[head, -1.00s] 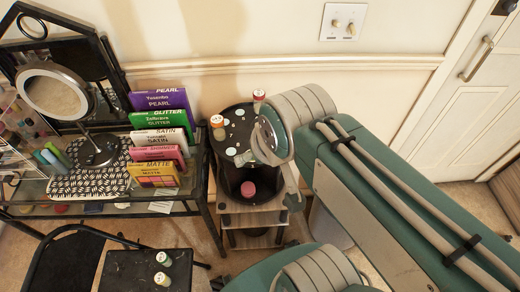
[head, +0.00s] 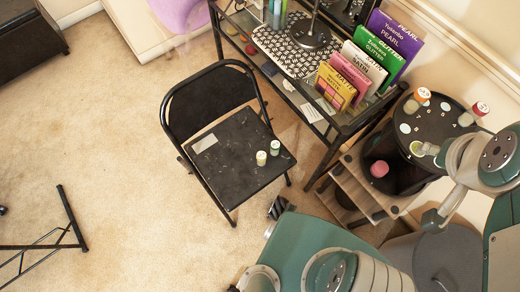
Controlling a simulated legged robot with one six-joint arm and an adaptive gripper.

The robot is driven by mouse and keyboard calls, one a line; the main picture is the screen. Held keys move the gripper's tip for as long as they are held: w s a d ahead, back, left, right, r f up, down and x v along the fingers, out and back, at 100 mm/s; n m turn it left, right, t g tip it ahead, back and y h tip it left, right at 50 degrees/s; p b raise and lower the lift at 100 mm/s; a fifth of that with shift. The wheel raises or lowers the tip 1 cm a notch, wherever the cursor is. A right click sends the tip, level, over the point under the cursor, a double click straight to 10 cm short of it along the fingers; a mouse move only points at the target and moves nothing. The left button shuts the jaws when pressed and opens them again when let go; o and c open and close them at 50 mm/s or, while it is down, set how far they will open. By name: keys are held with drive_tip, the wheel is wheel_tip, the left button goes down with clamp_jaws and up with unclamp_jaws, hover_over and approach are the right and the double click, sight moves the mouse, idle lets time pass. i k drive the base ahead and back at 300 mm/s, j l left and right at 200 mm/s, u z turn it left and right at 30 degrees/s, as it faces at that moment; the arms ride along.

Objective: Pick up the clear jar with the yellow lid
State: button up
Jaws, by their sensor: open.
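A small pale yellow-green round thing (head: 418,148), which may be the yellow lid of the clear jar, shows on the black round stand (head: 445,125) at the right. It is partly covered by my arm, so its body and tilt are hard to tell. Two other small jars stand on the black folding chair: one with a cream-yellow lid (head: 261,158) and a greenish one (head: 275,147).
An orange-lidded jar (head: 423,95) and a red-lidded jar (head: 480,108) stand on the stand's top, with a pink item (head: 379,169) lower down. Colour palettes (head: 365,65) line the glass desk. The folding chair (head: 240,145) is left of the stand.

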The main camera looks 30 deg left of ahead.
sight(261, 156)
drive_tip(key=k+l+u, duration=0.1)
drive_tip(key=u, duration=0.3)
drive_tip(key=k+u, duration=0.15)
drive_tip(key=u, duration=0.2)
drive_tip(key=i+u, duration=0.15)
drive_tip(key=u, duration=0.3)
drive_tip(key=i+u, duration=0.15)
drive_tip(key=u, duration=0.25)
